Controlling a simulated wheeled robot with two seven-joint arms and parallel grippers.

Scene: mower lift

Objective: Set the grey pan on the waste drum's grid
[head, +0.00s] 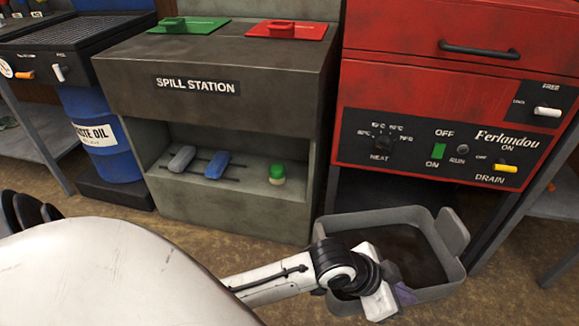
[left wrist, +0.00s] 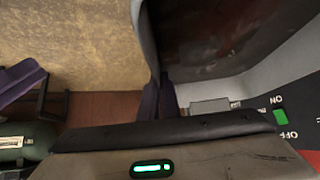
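The grey pan (head: 448,236), a rounded square with raised walls and dark inside, is in front of the red machine at the lower right of the head view. My left gripper (head: 400,292) is at its near side, with its purple fingers closed on the pan's wall. In the left wrist view the pan's wall (left wrist: 147,35) runs down between the two fingers (left wrist: 160,98). Whether the pan is supported from below cannot be told. The blue waste drum (head: 98,135), labelled waste oil, stands at the far left under a black tray with a grid (head: 62,36). My right gripper is not clearly visible.
The spill station (head: 140,92) stands between the drum and the red machine (head: 420,85). Its shelf holds a grey item, a blue item (head: 217,164) and a green-capped jar (head: 277,174). A grey table (head: 45,130) is at the left. Brown floor lies clear in front.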

